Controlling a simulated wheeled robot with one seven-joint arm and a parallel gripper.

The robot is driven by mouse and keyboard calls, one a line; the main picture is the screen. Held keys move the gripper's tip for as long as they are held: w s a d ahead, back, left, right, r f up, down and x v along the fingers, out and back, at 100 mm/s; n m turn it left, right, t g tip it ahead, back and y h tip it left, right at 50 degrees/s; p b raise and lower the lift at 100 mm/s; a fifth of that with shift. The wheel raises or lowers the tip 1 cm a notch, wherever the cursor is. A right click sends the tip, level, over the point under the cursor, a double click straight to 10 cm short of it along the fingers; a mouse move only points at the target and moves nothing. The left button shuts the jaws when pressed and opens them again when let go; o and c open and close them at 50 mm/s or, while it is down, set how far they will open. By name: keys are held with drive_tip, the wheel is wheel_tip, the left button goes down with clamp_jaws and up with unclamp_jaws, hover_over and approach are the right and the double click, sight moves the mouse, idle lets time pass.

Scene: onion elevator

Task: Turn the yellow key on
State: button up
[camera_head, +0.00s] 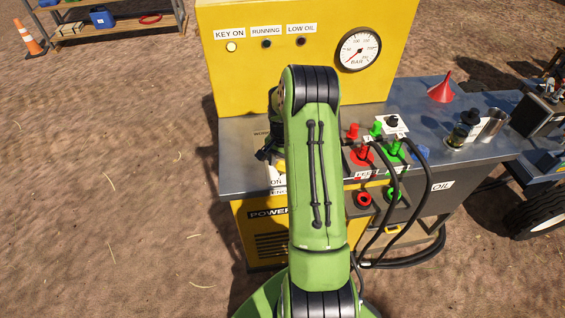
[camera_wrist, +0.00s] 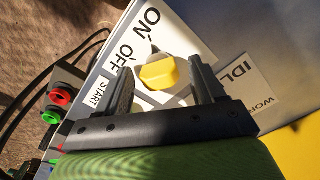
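The yellow key (camera_wrist: 157,73) is a stubby knob on a white plate marked ON, OFF and START in the wrist view. In the head view a bit of it (camera_head: 281,165) shows beside my arm, on the grey worktop. My gripper (camera_wrist: 161,66) is open, with one dark finger on each side of the key; gaps show between the fingers and the key. In the head view my gripper (camera_head: 267,153) is mostly hidden behind my green arm. The KEY ON lamp (camera_head: 231,47) on the yellow panel looks pale and bright. The key's exact pointing is hard to tell.
The RUNNING lamp (camera_head: 266,44) and LOW OIL lamp (camera_head: 301,42) look dark. A pressure gauge (camera_head: 357,49) is on the panel. Right of my arm are red and green connectors (camera_head: 361,154) with black hoses (camera_head: 393,190). A red funnel (camera_head: 441,88) stands farther right.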

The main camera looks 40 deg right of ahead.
sight(283, 163)
wheel_tip(283, 163, up, 16)
drive_tip(key=p, duration=0.2)
drive_tip(key=shift+f, duration=0.15)
idle(0.4)
